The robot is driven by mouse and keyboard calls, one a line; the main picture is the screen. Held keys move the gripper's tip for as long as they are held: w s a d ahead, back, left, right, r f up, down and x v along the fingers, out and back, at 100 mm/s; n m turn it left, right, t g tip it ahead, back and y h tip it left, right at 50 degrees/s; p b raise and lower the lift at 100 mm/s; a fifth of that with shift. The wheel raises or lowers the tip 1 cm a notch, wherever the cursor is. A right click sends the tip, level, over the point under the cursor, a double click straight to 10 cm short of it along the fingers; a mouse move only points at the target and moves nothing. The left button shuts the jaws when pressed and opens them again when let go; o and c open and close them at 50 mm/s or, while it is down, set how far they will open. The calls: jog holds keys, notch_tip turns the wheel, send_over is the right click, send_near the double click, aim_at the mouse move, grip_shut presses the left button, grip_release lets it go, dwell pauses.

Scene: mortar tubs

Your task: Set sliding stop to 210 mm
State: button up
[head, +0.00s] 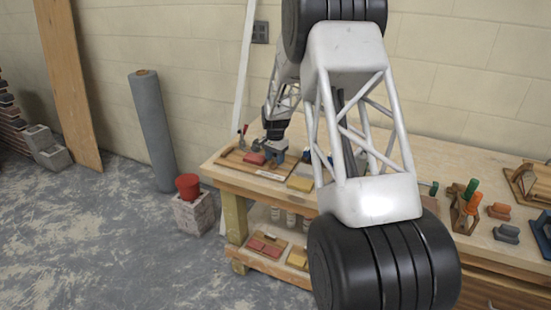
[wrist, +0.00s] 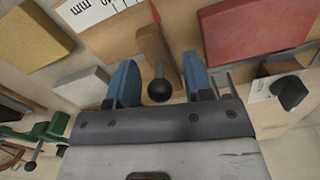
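The sliding stop (wrist: 157,50) shows in the wrist view as an upright wooden block with a round black ball knob (wrist: 159,90). My gripper (wrist: 160,85) is open. Its two blue fingers stand on either side of the knob, with a gap on both sides. A white scale (wrist: 92,10) marked "mm" lies at the top left, partly cut off, and I cannot read the stop's setting on it. In the head view my gripper (head: 274,148) is low over a wooden board (head: 233,161) at the left end of the bench; the stop cannot be made out there.
A red block (wrist: 255,28) lies right of the stop in the wrist view, and a yellow block (wrist: 30,32) lies left. A black clamp knob (wrist: 290,92) is at the right.

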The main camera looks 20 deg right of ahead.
dwell(0.3)
jog(key=shift+r, duration=3.9)
